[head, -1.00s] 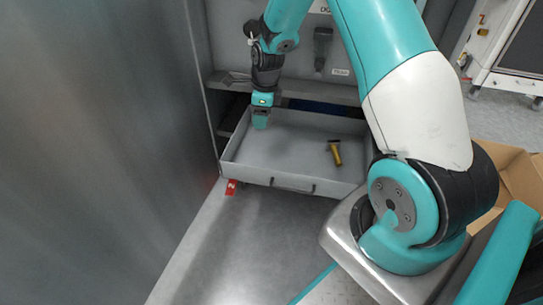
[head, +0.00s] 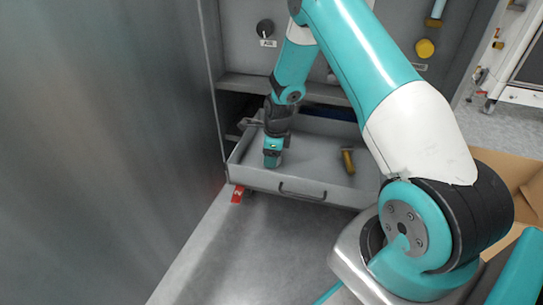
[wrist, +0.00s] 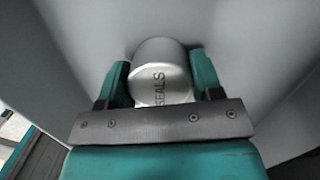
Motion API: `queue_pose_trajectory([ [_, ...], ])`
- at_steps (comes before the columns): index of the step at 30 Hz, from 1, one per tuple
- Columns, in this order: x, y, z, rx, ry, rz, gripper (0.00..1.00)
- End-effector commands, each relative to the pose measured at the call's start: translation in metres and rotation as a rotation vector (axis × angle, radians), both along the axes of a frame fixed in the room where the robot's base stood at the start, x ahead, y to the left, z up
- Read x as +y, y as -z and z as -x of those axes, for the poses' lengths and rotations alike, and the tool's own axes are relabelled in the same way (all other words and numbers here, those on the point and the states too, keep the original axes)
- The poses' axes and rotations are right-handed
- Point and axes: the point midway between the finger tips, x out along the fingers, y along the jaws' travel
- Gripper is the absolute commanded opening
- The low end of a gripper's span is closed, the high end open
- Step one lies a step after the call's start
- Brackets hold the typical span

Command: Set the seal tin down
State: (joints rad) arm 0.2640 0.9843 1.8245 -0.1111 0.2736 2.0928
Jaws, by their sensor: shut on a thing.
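The seal tin (wrist: 163,72) is a silver cylinder marked "SEALS", seen in the wrist view between the two teal fingers of my gripper (wrist: 163,84). My gripper is shut on it. In the head view my gripper (head: 271,164) points down inside the open grey drawer (head: 318,178), near its left front corner. The tin cannot be made out there. Grey surfaces lie close beyond the tin in the wrist view. I cannot tell whether the tin touches the drawer floor.
A yellow-handled tool (head: 348,161) lies in the drawer's right part. The drawer floor between it and my gripper is clear. The drawer has a front handle (head: 302,191), with a red tag (head: 237,194) at its left. A cardboard box (head: 507,190) stands at the right.

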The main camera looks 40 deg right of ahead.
Motion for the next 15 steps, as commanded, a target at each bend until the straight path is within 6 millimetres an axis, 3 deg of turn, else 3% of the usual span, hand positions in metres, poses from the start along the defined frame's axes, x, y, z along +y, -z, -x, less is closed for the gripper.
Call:
queue_pose_trajectory([
  [5,0.0001,0.0024,0.0003,0.001,0.000,0.000,0.35],
  [6,0.0001,0.0030,0.0003,0.001,0.000,0.000,0.62],
  [9,0.0001,0.0024,0.0003,0.001,0.000,0.000,0.85],
  [15,0.0001,0.0023,0.0003,0.001,0.000,0.000,0.85],
])
